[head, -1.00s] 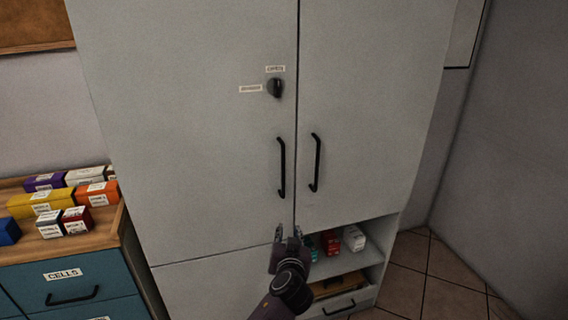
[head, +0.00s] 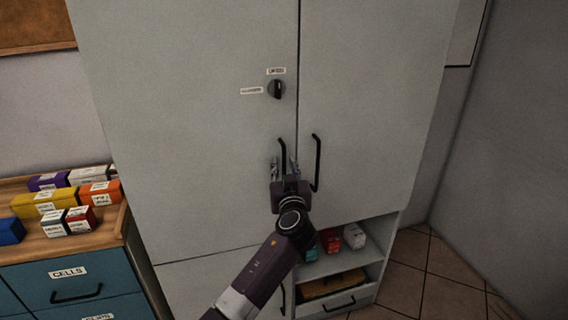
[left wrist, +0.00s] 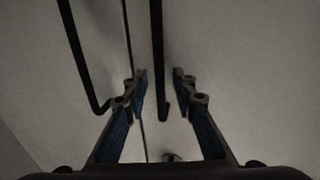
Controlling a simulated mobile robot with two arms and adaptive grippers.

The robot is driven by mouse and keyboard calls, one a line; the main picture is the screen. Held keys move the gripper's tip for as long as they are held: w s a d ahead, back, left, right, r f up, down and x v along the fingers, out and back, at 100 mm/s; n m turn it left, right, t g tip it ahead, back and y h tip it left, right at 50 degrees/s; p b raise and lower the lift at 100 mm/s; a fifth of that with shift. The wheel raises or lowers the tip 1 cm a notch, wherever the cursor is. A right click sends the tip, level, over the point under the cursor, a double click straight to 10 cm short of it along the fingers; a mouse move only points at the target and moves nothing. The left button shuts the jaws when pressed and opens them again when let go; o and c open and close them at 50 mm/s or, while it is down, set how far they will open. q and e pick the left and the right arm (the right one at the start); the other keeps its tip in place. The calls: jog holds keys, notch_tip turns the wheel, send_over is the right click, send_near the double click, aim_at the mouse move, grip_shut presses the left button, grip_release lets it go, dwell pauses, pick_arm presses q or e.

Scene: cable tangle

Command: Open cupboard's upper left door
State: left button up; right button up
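The cupboard's upper left door (head: 190,130) is grey and shut, flush with the upper right door (head: 375,110). Its black vertical bar handle (head: 283,150) is near the centre seam. A black knob (head: 277,89) with two small labels sits above it. My left gripper (head: 284,166) is open at the handle's lower part, which it partly hides. In the left wrist view, this handle (left wrist: 157,55) runs between the two spread fingers (left wrist: 160,85), with gaps on both sides. The right door's handle (left wrist: 75,60) lies outside them, at the left. My right gripper is out of view.
The right door's handle (head: 317,162) is close beside my left gripper. Below is an open shelf with small boxes (head: 353,236). At left, a blue drawer unit (head: 30,278) carries several coloured boxes. Tiled floor shows at right.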

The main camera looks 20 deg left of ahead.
pick_arm(q)
jog(key=shift+w+a, duration=0.1)
jog(key=shift+w, duration=0.2)
jog(key=shift+c, duration=0.4)
grip_shut()
